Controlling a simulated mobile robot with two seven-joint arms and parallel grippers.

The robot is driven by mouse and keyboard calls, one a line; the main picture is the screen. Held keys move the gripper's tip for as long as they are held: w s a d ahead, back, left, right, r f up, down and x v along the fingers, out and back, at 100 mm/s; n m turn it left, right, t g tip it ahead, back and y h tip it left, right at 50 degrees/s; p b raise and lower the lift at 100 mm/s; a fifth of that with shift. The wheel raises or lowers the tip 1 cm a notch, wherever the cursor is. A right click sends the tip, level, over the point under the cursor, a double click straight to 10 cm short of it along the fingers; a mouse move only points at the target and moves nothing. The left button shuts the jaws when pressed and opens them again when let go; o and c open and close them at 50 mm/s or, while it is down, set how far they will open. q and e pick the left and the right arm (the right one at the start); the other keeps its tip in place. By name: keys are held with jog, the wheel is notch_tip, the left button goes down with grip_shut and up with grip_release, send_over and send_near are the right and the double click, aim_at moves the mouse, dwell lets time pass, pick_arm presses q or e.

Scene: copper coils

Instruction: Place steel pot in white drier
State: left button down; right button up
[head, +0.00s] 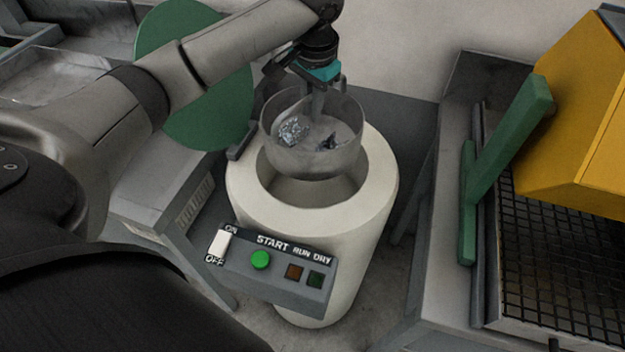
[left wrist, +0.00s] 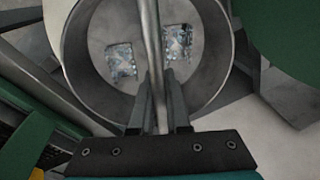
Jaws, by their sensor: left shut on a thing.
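The steel pot (head: 312,158) is a round grey vessel with a handle bar across its top and shiny pieces inside. My left gripper (head: 317,100) is shut on the handle from above. The pot hangs over the round opening of the white drier (head: 245,197); its lower part overlaps the opening in the head view. I cannot tell how far its base is inside. In the left wrist view the pot (left wrist: 75,55) shows from above, with the gripper fingers (left wrist: 160,105) on both sides of the bar. My right gripper is not in view.
A control panel (head: 285,275) with a switch and a green button is on the drier's front. A green disc (head: 190,120) stands behind at left. A yellow housing (head: 580,130), green lever (head: 500,150) and dark grid (head: 560,270) are at right.

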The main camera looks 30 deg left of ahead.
pick_arm(q)
jog(key=shift+w+a+f, duration=0.1)
jog(key=shift+w+f, duration=0.05)
jog(key=shift+f, duration=0.05)
notch_tip(320, 180, down, 20)
jog(key=b, duration=0.5)
jog(key=shift+r, duration=0.2)
jog(key=c, duration=0.9)
grip_release()
jog(key=shift+b, duration=0.3)
